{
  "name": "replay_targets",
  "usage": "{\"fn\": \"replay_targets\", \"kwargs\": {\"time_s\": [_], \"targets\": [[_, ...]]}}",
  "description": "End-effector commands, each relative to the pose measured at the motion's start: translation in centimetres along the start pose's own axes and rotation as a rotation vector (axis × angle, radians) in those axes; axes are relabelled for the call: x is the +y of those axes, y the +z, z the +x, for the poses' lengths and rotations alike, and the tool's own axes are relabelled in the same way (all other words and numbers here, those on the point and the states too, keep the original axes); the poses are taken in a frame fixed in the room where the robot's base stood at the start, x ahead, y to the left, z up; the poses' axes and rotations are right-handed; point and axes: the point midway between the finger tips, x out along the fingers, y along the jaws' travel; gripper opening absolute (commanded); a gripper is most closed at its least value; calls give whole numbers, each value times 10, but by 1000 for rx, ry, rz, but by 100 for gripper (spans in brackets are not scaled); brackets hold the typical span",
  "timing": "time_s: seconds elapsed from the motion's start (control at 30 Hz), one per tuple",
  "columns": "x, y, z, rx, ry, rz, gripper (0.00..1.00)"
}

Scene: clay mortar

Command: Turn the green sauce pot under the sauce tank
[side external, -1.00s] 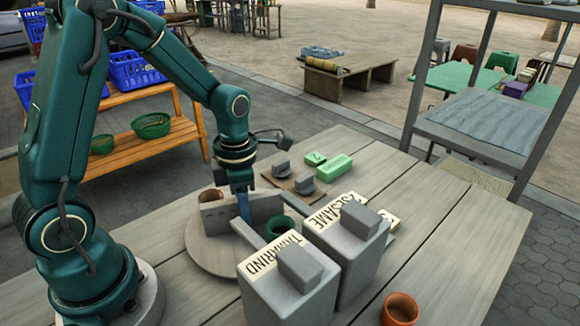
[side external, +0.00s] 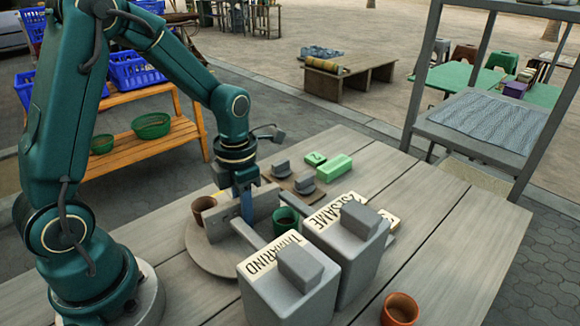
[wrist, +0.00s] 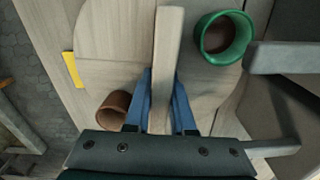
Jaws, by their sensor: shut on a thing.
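My gripper (side external: 246,210) points down and is shut on the upright divider board (side external: 265,212) of a round wooden turntable (side external: 212,259). In the wrist view, its blue fingers (wrist: 163,78) sit either side of the board (wrist: 168,40). The green sauce pot (side external: 286,222) stands right of the board, between the spouts of the grey TAMARIND tank (side external: 262,290) and SESAME tank (side external: 350,250). In the wrist view, the pot (wrist: 240,40) is close beside one grey spout (wrist: 290,57); I cannot tell whether it is under it. A brown pot (side external: 203,208) stands across the board.
An orange-brown pot (side external: 400,309) stands at the table's front right. Behind the turntable are a board with grey blocks (side external: 304,183) and green blocks (side external: 335,168). The tanks crowd the turntable's right side. The table's right part is mostly clear.

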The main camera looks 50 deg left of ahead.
Motion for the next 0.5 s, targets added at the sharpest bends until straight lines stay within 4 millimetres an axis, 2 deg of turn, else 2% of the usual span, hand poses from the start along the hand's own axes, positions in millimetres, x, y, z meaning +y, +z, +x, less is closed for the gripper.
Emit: {"fn": "replay_targets", "kwargs": {"time_s": [0.37, 0.4, 0.47, 0.5], "targets": [[0, 1, -1, -3, 0, -3, 0], [0, 1, -1, -3, 0, -3, 26], [0, 1, -1, -3, 0, -3, 49], [0, 1, -1, -2, 0, -3, 52]]}}
